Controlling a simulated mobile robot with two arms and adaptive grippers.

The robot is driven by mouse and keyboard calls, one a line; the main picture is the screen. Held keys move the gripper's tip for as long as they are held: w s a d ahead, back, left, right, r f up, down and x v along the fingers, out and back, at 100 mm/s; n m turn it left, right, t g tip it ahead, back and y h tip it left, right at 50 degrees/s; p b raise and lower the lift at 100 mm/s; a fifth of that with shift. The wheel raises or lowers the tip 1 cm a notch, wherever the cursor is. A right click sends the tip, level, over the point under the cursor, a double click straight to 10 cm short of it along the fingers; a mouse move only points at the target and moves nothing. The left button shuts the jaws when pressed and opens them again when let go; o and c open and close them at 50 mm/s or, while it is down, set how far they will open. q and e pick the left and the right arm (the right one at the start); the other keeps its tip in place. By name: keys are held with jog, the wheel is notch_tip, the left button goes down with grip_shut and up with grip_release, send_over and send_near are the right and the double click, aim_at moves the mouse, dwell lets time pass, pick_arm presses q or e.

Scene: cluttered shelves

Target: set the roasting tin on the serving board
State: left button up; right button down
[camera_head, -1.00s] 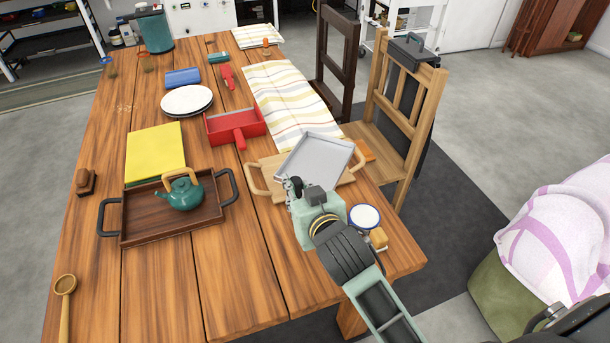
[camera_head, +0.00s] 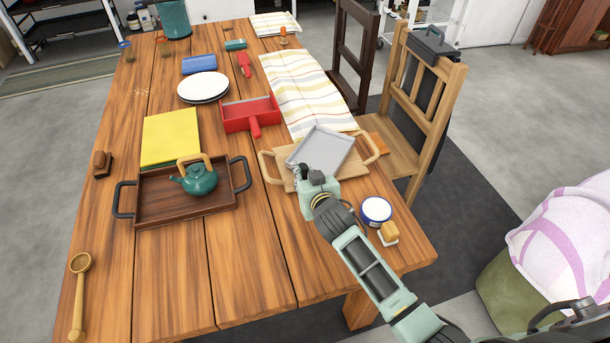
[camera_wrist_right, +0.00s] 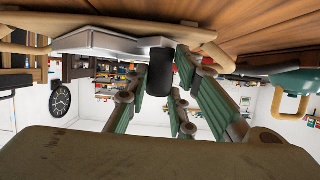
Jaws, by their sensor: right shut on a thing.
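The grey roasting tin (camera_head: 325,148) is a shallow rectangular tray. It lies over the light wooden serving board (camera_head: 277,172), turned at an angle to it, with the board's two loop handles showing at either side. My right gripper (camera_head: 309,176) is at the tin's near left edge, its jaws partly hidden in the head view. In the right wrist view the tin (camera_wrist_right: 105,42) is close against the board, and my fingers (camera_wrist_right: 162,68) are shut around its dark handle. I cannot tell whether the tin fully rests on the board. My left gripper is not in view.
A dark tray (camera_head: 160,205) with a teal teapot (camera_head: 199,179) stands left of the board. A red dustpan (camera_head: 249,113) and a striped cloth (camera_head: 302,92) lie behind.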

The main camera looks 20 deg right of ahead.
jog(key=shift+f, duration=0.15)
jog(key=c, duration=1.7)
grip_release()
jog(key=shift+o, duration=0.9)
jog(key=v, duration=1.2)
jog(key=shift+s, duration=0.1)
